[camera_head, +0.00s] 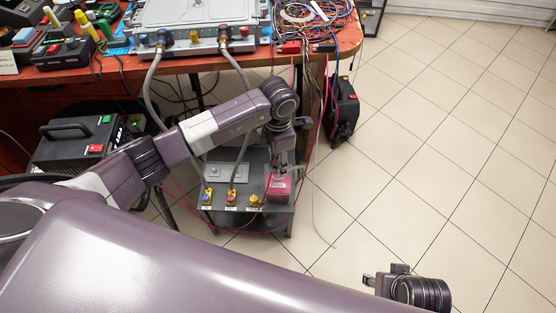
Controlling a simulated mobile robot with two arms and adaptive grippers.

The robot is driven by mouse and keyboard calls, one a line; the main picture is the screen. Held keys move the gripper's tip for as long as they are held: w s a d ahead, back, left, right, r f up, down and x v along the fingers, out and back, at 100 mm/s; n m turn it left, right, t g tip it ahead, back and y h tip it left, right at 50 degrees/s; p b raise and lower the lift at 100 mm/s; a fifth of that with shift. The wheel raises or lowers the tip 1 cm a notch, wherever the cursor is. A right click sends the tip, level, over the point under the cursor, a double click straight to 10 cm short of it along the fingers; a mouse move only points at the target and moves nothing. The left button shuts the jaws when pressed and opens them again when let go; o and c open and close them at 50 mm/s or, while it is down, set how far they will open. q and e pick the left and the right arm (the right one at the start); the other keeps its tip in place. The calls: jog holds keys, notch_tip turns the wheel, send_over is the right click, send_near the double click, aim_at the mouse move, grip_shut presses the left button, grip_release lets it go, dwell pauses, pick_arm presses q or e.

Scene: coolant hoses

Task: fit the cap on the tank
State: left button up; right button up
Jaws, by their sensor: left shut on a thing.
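The pink-red tank (278,189) with a pale label stands at the right end of the small grey cart. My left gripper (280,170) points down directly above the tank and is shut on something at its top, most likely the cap. The cap itself is hidden by the fingers, so I cannot tell whether it touches the tank or how it sits. My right gripper (372,281) is low over the floor at the bottom right, away from the tank; its fingers are too small to read.
The grey cart (222,171) carries several hose fittings with yellow and red parts left of the tank. Two hoses hang from the silver plate (195,14) on the orange workbench (345,38). A black case (343,108) stands behind right. The tiled floor (440,130) is clear.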

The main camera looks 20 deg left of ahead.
pick_arm(q)
jog(key=shift+f+b, duration=0.45)
jog(key=shift+f, duration=0.55)
pick_arm(e)
jog(key=shift+w+v, duration=0.15)
jog(key=shift+v, duration=1.25)
jog(key=shift+w+v, duration=0.2)
jog(key=shift+v, duration=1.2)
pick_arm(q)
jog(key=shift+b, duration=0.3)
pick_arm(e)
jog(key=shift+r, duration=0.1)
jog(key=shift+r, duration=0.1)
jog(key=shift+r+t, duration=0.25)
jog(key=shift+t, duration=0.05)
pick_arm(q)
jog(key=shift+f, duration=0.15)
pick_arm(e)
jog(key=shift+s+f, duration=0.2)
jog(key=shift+s, duration=0.1)
